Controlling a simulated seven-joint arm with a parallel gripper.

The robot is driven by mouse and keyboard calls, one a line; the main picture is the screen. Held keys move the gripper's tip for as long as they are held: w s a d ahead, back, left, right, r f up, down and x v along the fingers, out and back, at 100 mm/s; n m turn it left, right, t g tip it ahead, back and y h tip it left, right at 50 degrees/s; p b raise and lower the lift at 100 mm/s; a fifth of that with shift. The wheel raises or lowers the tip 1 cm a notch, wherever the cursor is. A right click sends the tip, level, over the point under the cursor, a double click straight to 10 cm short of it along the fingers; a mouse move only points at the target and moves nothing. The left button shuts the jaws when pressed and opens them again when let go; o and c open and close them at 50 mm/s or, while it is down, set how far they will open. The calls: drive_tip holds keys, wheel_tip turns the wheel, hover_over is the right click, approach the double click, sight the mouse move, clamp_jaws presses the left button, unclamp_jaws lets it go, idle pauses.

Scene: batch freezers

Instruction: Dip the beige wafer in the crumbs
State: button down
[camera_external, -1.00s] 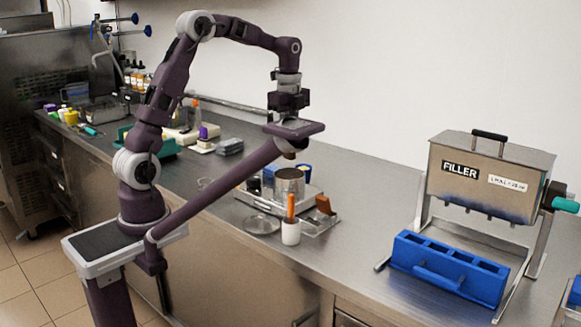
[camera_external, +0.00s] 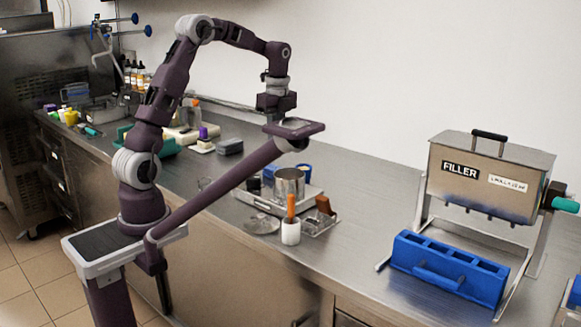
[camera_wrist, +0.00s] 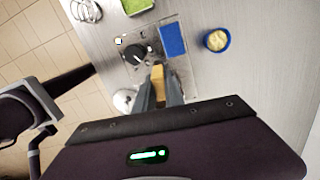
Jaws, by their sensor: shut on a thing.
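My gripper (camera_wrist: 160,92) is shut on the beige wafer (camera_wrist: 158,75), which sticks out between the fingertips in the wrist view. A green-filled tray (camera_wrist: 136,5) shows at the top edge. I cannot tell for sure which of these holds the crumbs.
A metal tray (camera_wrist: 151,32) ahead carries a blue pad (camera_wrist: 173,40) and a black round dish (camera_wrist: 134,54). In the external view a steel pot (camera_external: 289,184) and a white cup with an orange handle (camera_external: 291,231) stand close together.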

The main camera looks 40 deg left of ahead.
drive_tip(key=a+f+y, duration=0.1)
drive_tip(key=a+f, duration=0.3)
drive_tip(key=a, duration=1.1)
drive_tip(key=shift+g, duration=0.4)
drive_tip(key=shift+s+d+f, duration=0.1)
drive_tip(key=shift+s+f, duration=0.1)
drive_tip(key=shift+f, duration=1.6)
drive_tip(key=shift+s+f, duration=0.2)
drive_tip(key=shift+f, duration=1.6)
wheel_tip(320, 180, up, 6)
drive_tip(key=shift+f, duration=0.15)
